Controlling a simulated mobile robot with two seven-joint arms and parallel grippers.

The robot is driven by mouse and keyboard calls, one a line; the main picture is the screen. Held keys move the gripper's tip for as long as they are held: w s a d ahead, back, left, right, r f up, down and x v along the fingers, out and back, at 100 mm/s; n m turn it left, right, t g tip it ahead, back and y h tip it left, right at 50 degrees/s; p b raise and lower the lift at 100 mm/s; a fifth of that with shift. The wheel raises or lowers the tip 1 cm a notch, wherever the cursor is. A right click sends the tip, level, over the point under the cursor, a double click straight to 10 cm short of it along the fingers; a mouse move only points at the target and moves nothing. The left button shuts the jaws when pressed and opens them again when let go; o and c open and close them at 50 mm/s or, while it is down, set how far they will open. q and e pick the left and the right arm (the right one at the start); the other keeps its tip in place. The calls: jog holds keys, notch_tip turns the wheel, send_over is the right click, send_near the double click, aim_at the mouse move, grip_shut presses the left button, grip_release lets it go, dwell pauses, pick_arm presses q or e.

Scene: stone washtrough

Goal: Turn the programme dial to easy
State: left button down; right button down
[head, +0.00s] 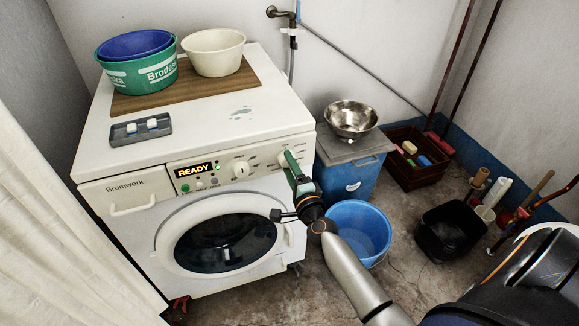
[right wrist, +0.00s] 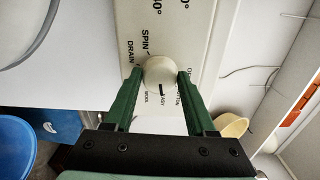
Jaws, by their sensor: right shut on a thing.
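The programme dial (right wrist: 159,73) is a round cream knob on the front panel of the white washing machine (head: 150,205). Words around it include SPIN and DRAIN, with others partly covered. Its dark pointer mark faces the bottom of the right wrist view, at a small label that seems to end in "ASY". My right gripper (head: 287,160) is at the right end of the panel, its green fingers shut on the dial from both sides. In the head view the fingers mostly hide this dial. My left gripper is not in view.
A second knob (head: 241,169) sits left of my gripper, beside a display (head: 194,170) reading READY. Below are the round door (head: 225,243) and a blue bucket (head: 358,228). A steel bowl (head: 351,117) stands to the right. Tubs (head: 213,52) sit on top.

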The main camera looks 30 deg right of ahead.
jog(key=shift+c, duration=1.1)
grip_release()
jog(key=v, duration=1.2)
jog(key=shift+s+a, duration=0.15)
jog(key=shift+s, duration=0.1)
